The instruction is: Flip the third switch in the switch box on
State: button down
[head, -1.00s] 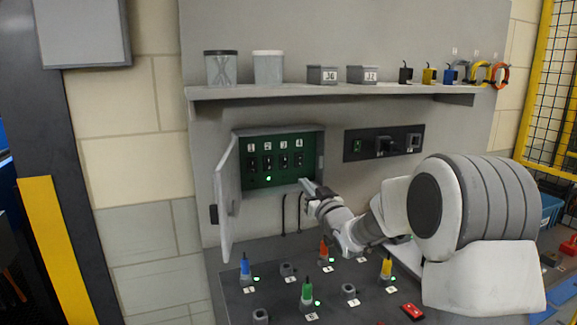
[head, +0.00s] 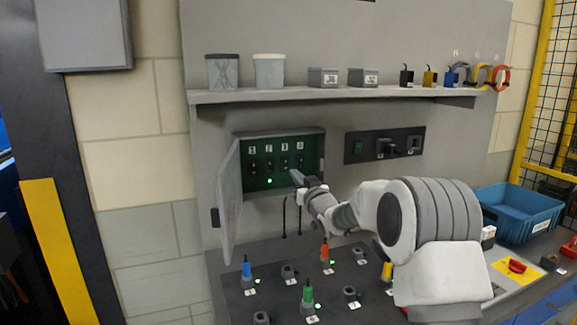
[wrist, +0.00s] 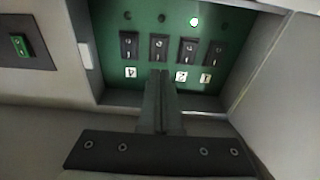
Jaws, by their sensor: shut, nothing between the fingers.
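The open switch box (head: 323,160) on the wall has a green panel with a row of numbered dark switches. The third switch (head: 284,162) also shows in the wrist view (wrist: 158,47), where the panel appears upside down. One lamp (wrist: 194,22) glows green, in line with the second switch; the lamp spot by the third switch is dark. My gripper (head: 296,177) is shut and empty at the box's lower right. In the wrist view its fingertips (wrist: 160,76) point at the third switch and cover its number label. Whether they touch it I cannot tell.
The box door (head: 229,200) hangs open on the left. A dark socket panel (head: 384,145) is right of the box. A shelf (head: 330,95) with jars and small boxes runs above. Below, a console (head: 235,292) carries coloured plugs. A blue bin (head: 512,212) stands at right.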

aim_at(285, 161)
jog(key=p+x, duration=0.1)
jog(key=x, duration=0.5)
jog(key=shift+w, duration=0.15)
jog(key=shift+w+a, duration=0.15)
jog(key=shift+w+r, duration=0.1)
jog(key=shift+r, duration=0.05)
jog(key=shift+b, duration=0.3)
